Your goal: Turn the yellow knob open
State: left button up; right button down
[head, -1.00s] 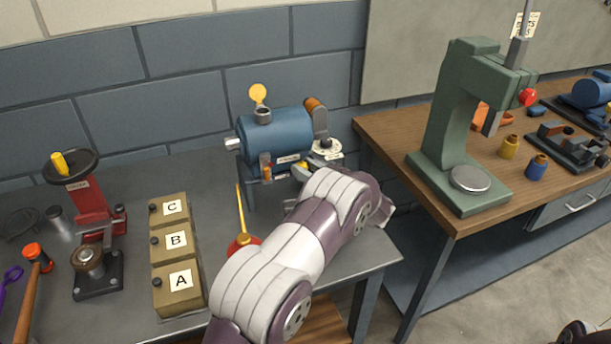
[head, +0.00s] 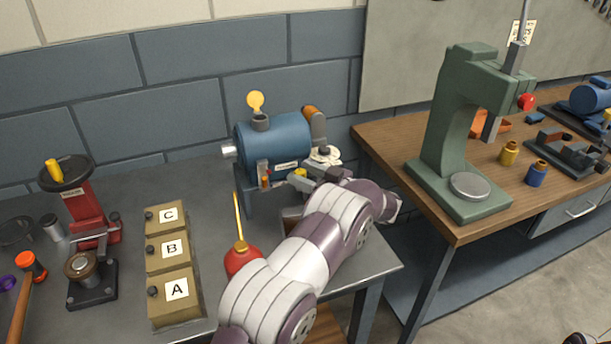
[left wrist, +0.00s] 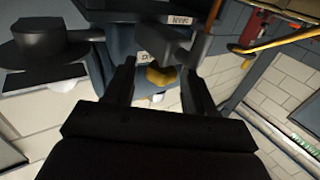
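The yellow knob (head: 300,173) sits low on the front of the blue cylindrical casing (head: 279,138), to the right of its small label. My left gripper (head: 312,181) is close to the knob, coming from the right. In the left wrist view the yellow knob (left wrist: 160,77) shows between and beyond the two dark fingers of my left gripper (left wrist: 158,84). The fingers are apart, with a gap visible around the knob. A grey part covers some of the knob there, and I cannot tell whether a finger touches it. My right gripper is not in view.
A red oil can (head: 242,260) with a long yellow spout stands close to my left arm. Boxes marked A, B and C (head: 170,290) and a red hand-wheel machine (head: 83,205) stand further left. A green press (head: 452,135) stands on the wooden bench at right.

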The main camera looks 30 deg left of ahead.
pick_arm(q)
jog(key=shift+f, duration=0.1)
jog(key=shift+d, duration=0.2)
jog(key=s+d+b, duration=0.1)
jog(key=d+b, duration=0.1)
jog(key=d, duration=1)
jog(key=shift+d, duration=0.1)
